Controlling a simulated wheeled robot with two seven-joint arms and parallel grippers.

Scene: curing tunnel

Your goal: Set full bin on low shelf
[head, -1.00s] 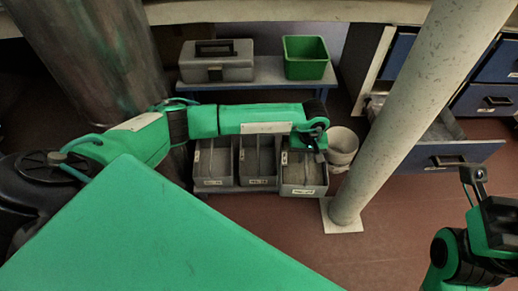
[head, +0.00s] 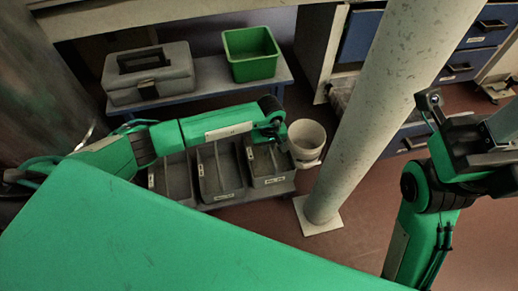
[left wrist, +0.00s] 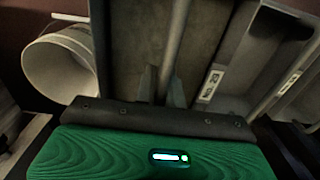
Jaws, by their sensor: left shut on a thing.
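A row of three grey labelled bins stands on the low shelf (head: 285,187): a left bin (head: 171,177), a middle bin (head: 219,175) and a right bin (head: 268,170). My left gripper (head: 277,142) is at the right bin, jaws pointing down into it. In the left wrist view its fingers (left wrist: 163,88) are shut on the thin grey bar running along the middle of the right bin (left wrist: 228,55). The bin looks level, at the row's right end; whether its underside touches the shelf is hidden. My right gripper (head: 440,125) is far right, away from the bins; its jaw opening is unclear.
A white bucket (head: 306,142) stands just right of the bins, also in the left wrist view (left wrist: 60,68). A grey toolbox (head: 150,78) and green tub (head: 250,55) sit on the bench behind. Blue drawers (head: 475,35) are at right.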

